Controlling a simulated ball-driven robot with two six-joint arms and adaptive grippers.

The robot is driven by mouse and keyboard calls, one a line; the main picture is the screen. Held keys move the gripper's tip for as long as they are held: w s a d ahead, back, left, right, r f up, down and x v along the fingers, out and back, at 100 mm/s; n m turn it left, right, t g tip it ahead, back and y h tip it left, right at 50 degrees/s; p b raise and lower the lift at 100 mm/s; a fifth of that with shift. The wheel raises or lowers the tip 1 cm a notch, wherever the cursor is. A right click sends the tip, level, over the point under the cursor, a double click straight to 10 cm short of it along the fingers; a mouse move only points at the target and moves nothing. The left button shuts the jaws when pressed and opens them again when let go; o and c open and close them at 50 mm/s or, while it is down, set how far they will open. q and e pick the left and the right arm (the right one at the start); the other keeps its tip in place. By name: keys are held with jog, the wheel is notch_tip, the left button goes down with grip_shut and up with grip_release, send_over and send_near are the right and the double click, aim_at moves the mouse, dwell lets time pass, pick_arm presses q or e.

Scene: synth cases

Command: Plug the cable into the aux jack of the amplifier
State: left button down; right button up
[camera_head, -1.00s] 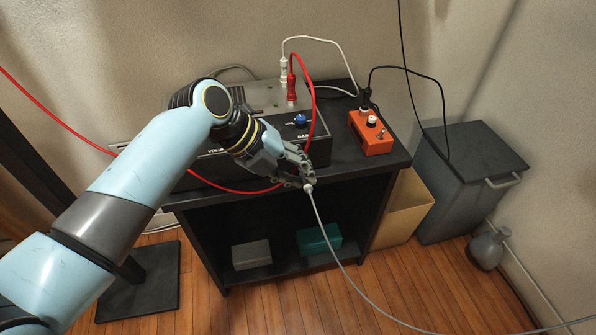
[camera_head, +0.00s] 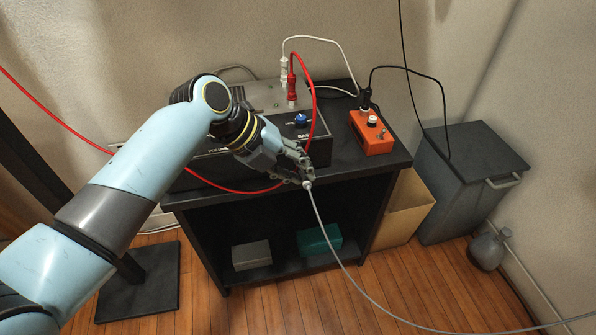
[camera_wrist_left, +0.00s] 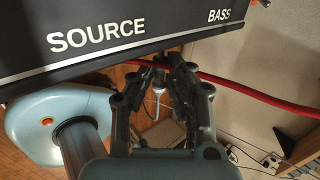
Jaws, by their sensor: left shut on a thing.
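My left gripper (camera_head: 298,168) is shut on the end of a grey cable (camera_head: 333,256), in front of the amplifier's right part and above the table's front edge. The cable hangs from the fingers and runs down to the right across the floor. In the left wrist view the fingers (camera_wrist_left: 160,76) close around the cable's end, and its pale part (camera_wrist_left: 157,84) shows between them. The black amplifier (camera_head: 318,150) stands on the table; its front panel (camera_wrist_left: 95,48) reads SOURCE and BASS in the wrist view. I cannot make out the aux jack. My right gripper is not in view.
A red cable (camera_head: 231,189) crosses the amplifier's front, close behind my gripper. An orange box (camera_head: 372,135) is on the black table (camera_head: 384,161) at right. A grey bin (camera_head: 462,190) stands beyond it.

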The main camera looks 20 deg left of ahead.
pick_arm(q)
jog(key=shift+w+a, duration=0.3)
jog(key=shift+w, duration=0.15)
jog(key=c, duration=1.2)
grip_release()
jog(key=v, duration=1.2)
jog(key=shift+w, duration=0.1)
